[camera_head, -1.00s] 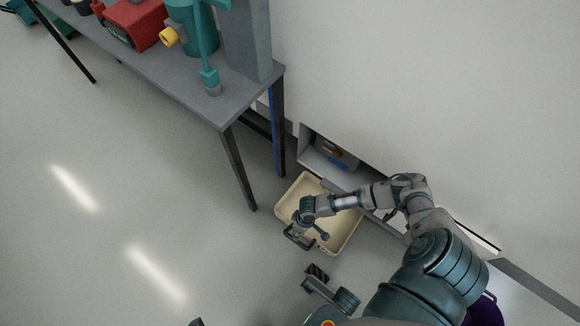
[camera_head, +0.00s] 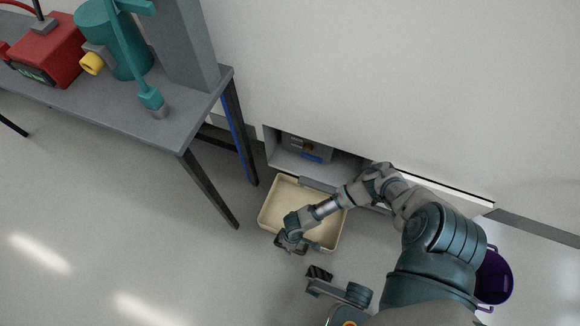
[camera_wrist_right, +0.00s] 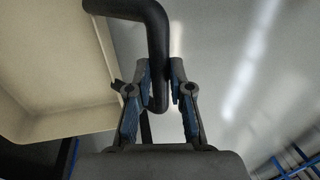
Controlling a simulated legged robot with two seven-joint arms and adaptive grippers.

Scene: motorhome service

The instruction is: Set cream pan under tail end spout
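The cream pan (camera_head: 275,205) is a shallow rectangular tray in front of the open recess at the foot of the white wall. In the right wrist view its wall (camera_wrist_right: 55,80) fills the left side. My right gripper (camera_head: 290,240) is at the pan's near edge. In the wrist view its fingers (camera_wrist_right: 160,85) close around a dark bent handle (camera_wrist_right: 155,25). Whether the pan rests on the floor or hangs just above it I cannot tell. No spout shows clearly; the recess (camera_head: 285,165) holds a grey box with a blue mark. My left gripper is not in view.
A grey workbench (camera_head: 130,115) with dark legs stands left of the pan, holding a red device (camera_head: 50,52) and teal equipment (camera_head: 115,45). A purple bucket (camera_head: 497,275) stands at the right behind my arm. The floor at lower left is clear.

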